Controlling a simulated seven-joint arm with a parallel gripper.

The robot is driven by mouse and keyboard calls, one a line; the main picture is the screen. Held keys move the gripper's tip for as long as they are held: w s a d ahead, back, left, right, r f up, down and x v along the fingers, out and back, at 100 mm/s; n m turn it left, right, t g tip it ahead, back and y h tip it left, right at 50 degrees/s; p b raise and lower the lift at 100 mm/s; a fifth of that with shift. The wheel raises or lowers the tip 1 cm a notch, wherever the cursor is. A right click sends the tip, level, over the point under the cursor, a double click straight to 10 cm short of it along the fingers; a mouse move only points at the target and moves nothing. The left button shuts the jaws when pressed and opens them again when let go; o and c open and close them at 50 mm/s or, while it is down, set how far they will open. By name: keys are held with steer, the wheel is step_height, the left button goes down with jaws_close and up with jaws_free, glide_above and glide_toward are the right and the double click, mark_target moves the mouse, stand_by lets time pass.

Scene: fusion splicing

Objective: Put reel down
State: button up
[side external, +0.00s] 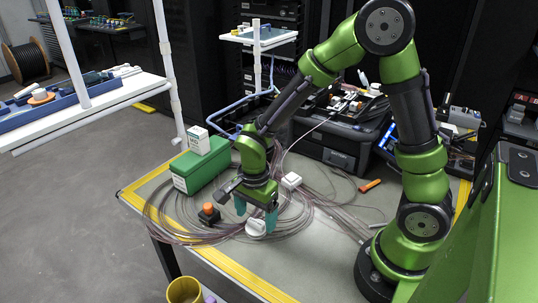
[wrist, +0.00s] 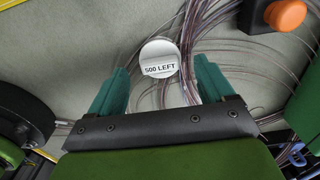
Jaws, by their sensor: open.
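The reel (side external: 256,228) is a small white round piece standing on the grey table near its front edge. In the wrist view its white top (wrist: 159,58) reads "500 LEFT". My gripper (side external: 256,215) is low over the table at the reel, with its teal fingers apart. In the wrist view the fingers of my gripper (wrist: 160,90) are spread wide, one on each side of the reel, with visible gaps to it. The lower part of the reel is partly hidden by a finger in the side view.
Coiled clear fibre (side external: 165,215) lies around the reel. A black box with an orange button (side external: 209,212) stands just left of it. A yellow bin (side external: 184,291) is below the table edge.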

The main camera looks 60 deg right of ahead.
step_height(320, 180, up, 9)
step_height(320, 180, up, 7)
steer(key=n+t+y, duration=0.1)
steer(key=n+t, duration=0.2)
steer(key=n, duration=0.2)
glide_above(256, 222)
steer(key=s+d, duration=0.2)
steer(key=s, duration=0.1)
steer(key=s+r+n+t+y, duration=0.1)
steer(key=s+r+n+t, duration=0.3)
steer(key=n, duration=0.5)
steer(key=shift+s+d+r, duration=0.4)
steer(key=shift+s+r, duration=0.2)
steer(key=shift+s, duration=0.3)
